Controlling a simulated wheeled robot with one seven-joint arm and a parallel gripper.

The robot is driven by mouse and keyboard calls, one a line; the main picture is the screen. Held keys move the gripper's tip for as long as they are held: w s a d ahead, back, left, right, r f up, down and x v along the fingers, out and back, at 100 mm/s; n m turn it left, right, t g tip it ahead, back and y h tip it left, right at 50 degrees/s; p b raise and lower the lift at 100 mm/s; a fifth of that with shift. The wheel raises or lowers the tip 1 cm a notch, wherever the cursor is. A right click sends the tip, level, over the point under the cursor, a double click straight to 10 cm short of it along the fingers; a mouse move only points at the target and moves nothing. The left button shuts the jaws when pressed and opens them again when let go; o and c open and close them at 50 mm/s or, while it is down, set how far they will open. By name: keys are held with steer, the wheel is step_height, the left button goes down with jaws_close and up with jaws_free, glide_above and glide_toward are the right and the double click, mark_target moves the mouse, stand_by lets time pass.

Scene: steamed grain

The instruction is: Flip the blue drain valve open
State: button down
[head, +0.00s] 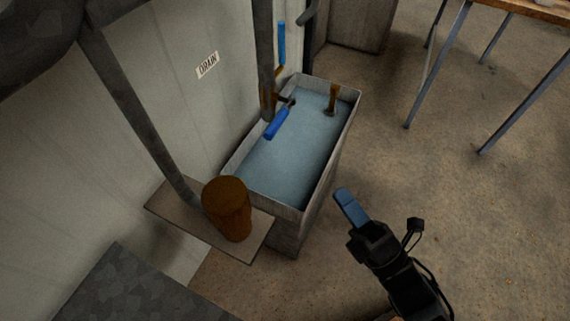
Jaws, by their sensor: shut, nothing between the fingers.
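Two blue lever handles show at the wall by the water tank. One blue lever (277,122) slants out over the tank from a dark fitting beside a vertical pipe. The other blue lever (282,42) stands upright above a brownish fitting behind that pipe. A "DRAIN" label (207,65) is on the wall to the left; I cannot tell for certain which lever it belongs to. My gripper (350,207), with blue fingertips, is shut and empty. It is to the right of the tank, apart from both levers.
The open metal tank (346,132) holds bluish water, with a brown upright piece (332,99) at its far end. A rusty cylinder (228,208) stands on a plate (252,243) at the near left. A table (463,30) is at upper right. The floor between is clear.

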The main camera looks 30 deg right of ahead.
mark_target(281, 117)
steer(key=w+d+f+n+g+y+b, duration=0.2)
steer(key=w+f+n+y+b, duration=0.7)
steer(key=n, duration=1)
steer(key=w+f+y, duration=0.1)
steer(key=w+f, duration=0.1)
steer(key=w, duration=0.2)
steer(key=shift+w+d+n, duration=0.25)
steer(key=shift+w+n, duration=0.05)
steer(key=shift+w, duration=0.05)
steer(key=x, duration=1)
steer(key=shift+p, duration=0.35)
steer(key=shift+a, duration=0.15)
